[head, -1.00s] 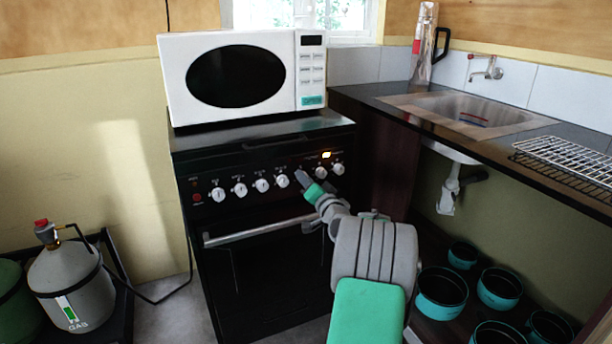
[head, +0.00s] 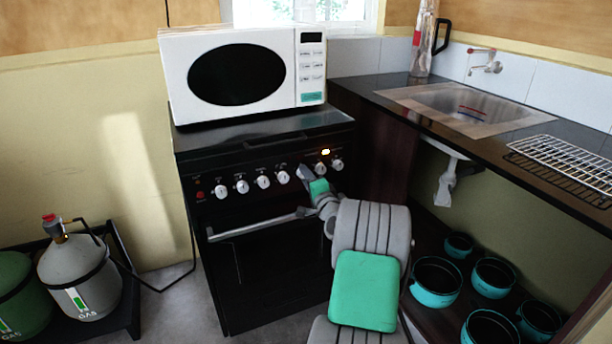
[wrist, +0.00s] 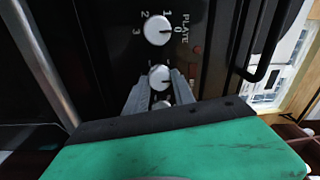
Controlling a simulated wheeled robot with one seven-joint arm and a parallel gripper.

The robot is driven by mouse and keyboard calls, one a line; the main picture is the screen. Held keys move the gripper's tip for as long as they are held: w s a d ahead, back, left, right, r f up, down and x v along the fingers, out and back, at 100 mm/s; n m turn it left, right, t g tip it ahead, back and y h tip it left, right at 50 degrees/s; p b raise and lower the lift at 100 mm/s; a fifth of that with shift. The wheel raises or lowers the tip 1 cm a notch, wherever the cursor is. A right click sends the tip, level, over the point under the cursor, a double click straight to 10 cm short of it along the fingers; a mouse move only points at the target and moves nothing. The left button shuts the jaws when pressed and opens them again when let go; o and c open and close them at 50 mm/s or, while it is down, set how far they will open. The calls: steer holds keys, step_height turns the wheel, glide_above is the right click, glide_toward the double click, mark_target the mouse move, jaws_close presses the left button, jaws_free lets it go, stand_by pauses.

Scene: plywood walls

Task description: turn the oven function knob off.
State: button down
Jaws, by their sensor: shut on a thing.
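The black oven (head: 270,270) stands in the middle of the head view, with a row of white knobs on its front panel. My gripper (head: 303,172) is at that row, right of the fourth knob from the left (head: 283,177). In the wrist view my gripper (wrist: 159,80) is shut on a white knob (wrist: 159,77), one finger on each side. In the head view the fingers hide this knob. Its marks are too small to read, so I cannot tell its setting. A neighbouring knob (wrist: 157,30) has a PLATE label with numbers. A yellow lamp (head: 325,152) is lit above the knobs.
A white microwave (head: 240,75) stands on the oven. The oven handle (head: 260,224) runs below the knobs. A counter with a sink (head: 450,105) and wire rack (head: 570,162) is at right, pots (head: 436,282) below. Gas bottles (head: 82,280) stand at left.

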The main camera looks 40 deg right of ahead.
stand_by(0.3)
steer(key=c, duration=1.1)
jaws_free()
steer(key=shift+o, duration=0.2)
steer(key=shift+s, duration=0.1)
steer(key=v, duration=0.7)
steer(key=shift+s+p, duration=0.3)
